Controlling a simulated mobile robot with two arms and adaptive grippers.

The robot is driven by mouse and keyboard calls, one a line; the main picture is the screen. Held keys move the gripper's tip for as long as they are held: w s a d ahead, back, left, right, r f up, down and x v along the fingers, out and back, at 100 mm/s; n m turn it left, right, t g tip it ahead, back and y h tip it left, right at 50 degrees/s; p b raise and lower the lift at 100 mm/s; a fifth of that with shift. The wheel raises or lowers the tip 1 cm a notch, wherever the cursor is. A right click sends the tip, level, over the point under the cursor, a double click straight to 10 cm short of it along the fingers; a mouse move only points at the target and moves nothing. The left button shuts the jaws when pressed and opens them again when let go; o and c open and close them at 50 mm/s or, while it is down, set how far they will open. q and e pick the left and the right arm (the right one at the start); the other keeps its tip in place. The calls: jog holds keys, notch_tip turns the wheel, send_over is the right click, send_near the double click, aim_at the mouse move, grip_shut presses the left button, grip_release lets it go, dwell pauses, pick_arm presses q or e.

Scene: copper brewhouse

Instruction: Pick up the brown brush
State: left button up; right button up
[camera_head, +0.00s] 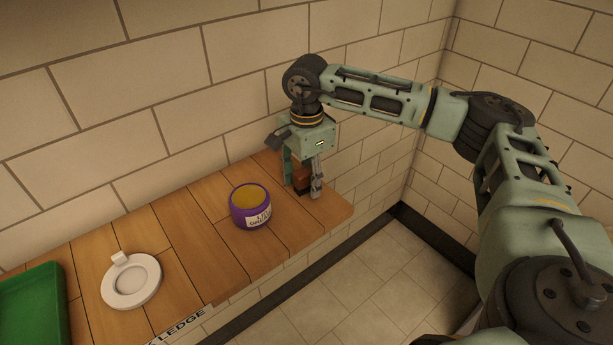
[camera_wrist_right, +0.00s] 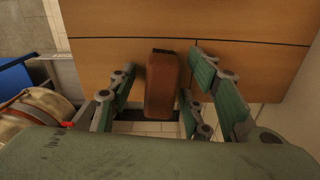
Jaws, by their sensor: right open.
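The brown brush (camera_head: 302,178) is on the wooden ledge near its right end, partly hidden by my right gripper. In the right wrist view the brush (camera_wrist_right: 161,84) is a reddish-brown block between the two green fingers. My right gripper (camera_head: 303,184) points down around the brush. In the wrist view its fingers (camera_wrist_right: 160,92) are open, with a gap visible on each side of the brush. My left gripper is not in view.
A purple jar with yellow contents (camera_head: 250,207) stands left of the gripper. A white round holder (camera_head: 131,281) and a green tray (camera_head: 32,308) are further left on the wooden ledge (camera_head: 205,240). A tiled wall (camera_head: 180,110) runs close behind.

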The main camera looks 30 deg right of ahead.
aim_at(310, 170)
grip_shut()
dwell(0.4)
jog(key=shift+r, duration=0.15)
jog(key=shift+w+r, duration=0.1)
jog(key=shift+r, duration=0.15)
jog(key=r, duration=0.1)
jog(key=r+b, duration=0.1)
jog(key=r, duration=0.1)
jog(key=shift+s+d+r+b, duration=0.2)
jog(key=shift+d+r+b, duration=0.05)
jog(key=shift+d+b, duration=0.1)
jog(key=s+d+r+b, duration=0.2)
jog(key=s+d+r, duration=0.4)
jog(key=s+d, duration=0.1)
jog(key=shift+d+r, duration=0.35)
jog(key=shift+d, duration=0.4)
jog(key=c, duration=0.7)
grip_release()
jog(key=c, duration=0.4)
